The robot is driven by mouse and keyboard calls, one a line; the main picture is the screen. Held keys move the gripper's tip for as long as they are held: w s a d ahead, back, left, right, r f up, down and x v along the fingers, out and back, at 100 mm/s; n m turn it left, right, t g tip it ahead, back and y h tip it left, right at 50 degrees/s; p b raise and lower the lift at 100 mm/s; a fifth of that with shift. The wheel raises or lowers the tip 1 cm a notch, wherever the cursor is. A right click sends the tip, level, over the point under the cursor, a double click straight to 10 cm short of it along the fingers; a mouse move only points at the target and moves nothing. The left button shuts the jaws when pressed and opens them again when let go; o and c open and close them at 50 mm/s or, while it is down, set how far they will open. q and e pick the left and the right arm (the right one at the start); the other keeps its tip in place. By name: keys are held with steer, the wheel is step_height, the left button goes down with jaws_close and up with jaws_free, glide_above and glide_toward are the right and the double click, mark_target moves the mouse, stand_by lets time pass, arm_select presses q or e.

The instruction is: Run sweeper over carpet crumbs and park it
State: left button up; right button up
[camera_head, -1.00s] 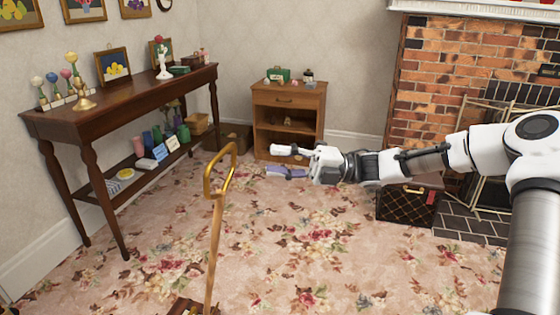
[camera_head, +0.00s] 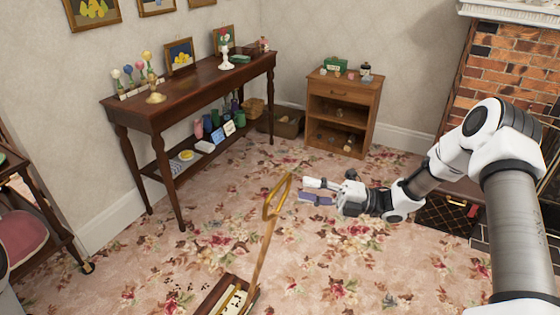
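The sweeper stands on the floral carpet with its wooden handle (camera_head: 262,250) tilted and a gold loop grip (camera_head: 277,197) on top. Its brown head (camera_head: 234,297) shows at the bottom edge, partly cut off. Dark crumbs (camera_head: 182,290) are scattered on the carpet left of the head. My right gripper (camera_head: 304,190) is open and empty, with its fingers pointing left, just right of the loop grip in the picture. A small gap shows between fingertips and loop; depth is hard to tell. My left gripper is out of view.
A dark wooden console table (camera_head: 200,82) with ornaments stands along the left wall. A small wooden cabinet (camera_head: 342,100) stands at the back. A patterned case (camera_head: 446,214) sits by the brick fireplace (camera_head: 508,75). A dark cart (camera_head: 40,225) is at far left. The middle carpet is clear.

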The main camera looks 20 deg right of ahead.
mark_target(279, 183)
steer(key=x, duration=0.7)
steer(key=shift+w+a, duration=0.15)
steer(key=shift+a, duration=0.1)
jaws_close()
